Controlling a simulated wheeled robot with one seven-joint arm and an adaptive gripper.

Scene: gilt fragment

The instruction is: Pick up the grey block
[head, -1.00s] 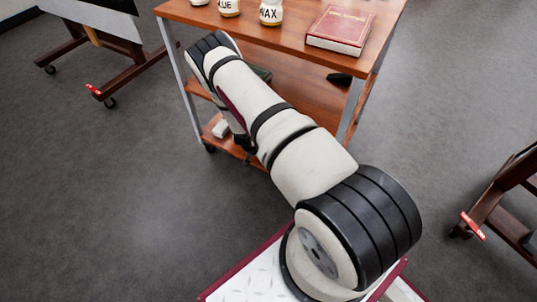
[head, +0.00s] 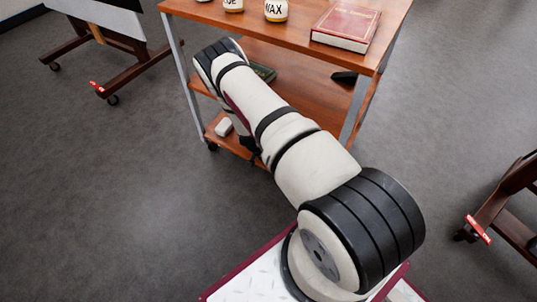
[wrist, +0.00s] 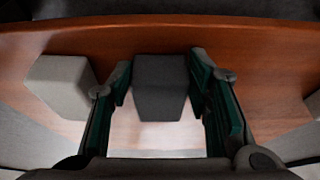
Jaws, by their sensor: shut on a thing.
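The grey block (wrist: 161,86), dark grey with squared faces, is between the two fingers of my gripper (wrist: 159,78) in the wrist view. The fingers are shut on it, one on its left side and one on its right. A paler grey-white block (wrist: 65,84) stands on the wooden shelf (wrist: 270,62) to the left, outside the fingers. In the head view my arm hides the gripper and the held block. I cannot tell whether the held block is touching the shelf.
The wooden cart (head: 290,30) has several shelves. A red book (head: 346,25) and labelled jars (head: 276,9) are on its top. A dark book (head: 263,72) lies on the middle shelf, beside my arm. Cart legs (head: 180,75) stand close by.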

